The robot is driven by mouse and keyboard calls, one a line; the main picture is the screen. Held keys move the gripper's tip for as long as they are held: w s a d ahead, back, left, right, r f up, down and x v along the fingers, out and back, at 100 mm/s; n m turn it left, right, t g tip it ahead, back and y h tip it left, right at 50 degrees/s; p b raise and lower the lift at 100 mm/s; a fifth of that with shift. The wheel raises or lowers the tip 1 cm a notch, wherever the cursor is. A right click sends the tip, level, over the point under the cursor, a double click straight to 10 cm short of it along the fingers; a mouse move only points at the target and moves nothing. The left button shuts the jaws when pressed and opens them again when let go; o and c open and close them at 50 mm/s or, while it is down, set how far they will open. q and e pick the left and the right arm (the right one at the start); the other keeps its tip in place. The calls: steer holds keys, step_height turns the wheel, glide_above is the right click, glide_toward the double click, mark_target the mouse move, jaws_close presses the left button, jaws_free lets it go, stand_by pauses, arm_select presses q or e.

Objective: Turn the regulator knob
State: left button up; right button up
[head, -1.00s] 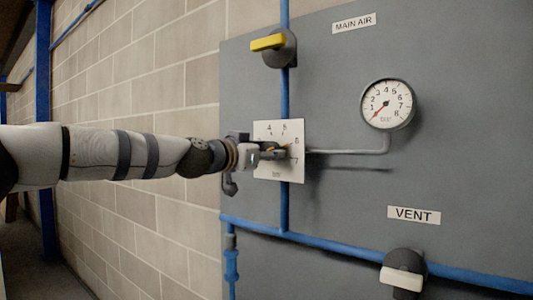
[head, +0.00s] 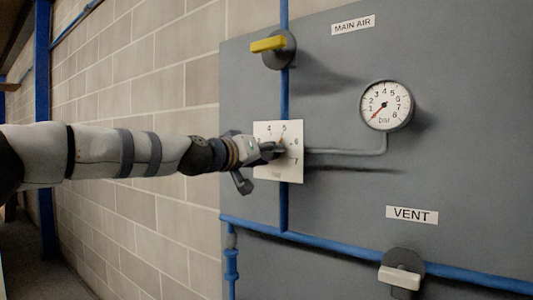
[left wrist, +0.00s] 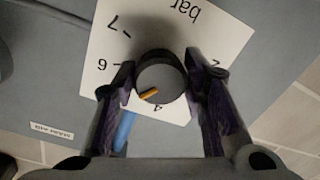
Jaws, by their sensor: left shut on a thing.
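The regulator knob (left wrist: 160,78) is a dark round knob with an orange pointer mark, on a white dial plate (head: 291,172) numbered in bar. My left gripper (left wrist: 163,85) is shut on the knob, one finger on each side, in the left wrist view. The orange mark points down-left there, between the 4 and the 6; a finger hides the 5. In the head view my left gripper (head: 272,150) covers most of the knob. My right gripper is not in view.
A pressure gauge (head: 387,105) has its red needle at the low end. A yellow-handled MAIN AIR valve (head: 268,43) sits above the dial and a white-handled VENT valve (head: 401,277) at lower right. Blue pipes (head: 330,244) cross the grey panel (head: 470,170).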

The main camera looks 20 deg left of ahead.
arm_select(q)
steer(key=shift+f+n, duration=0.1)
steer(key=shift+n, duration=0.8)
steer(key=o, duration=1.2)
steer(key=shift+c, duration=0.2)
steer(key=v, duration=1.2)
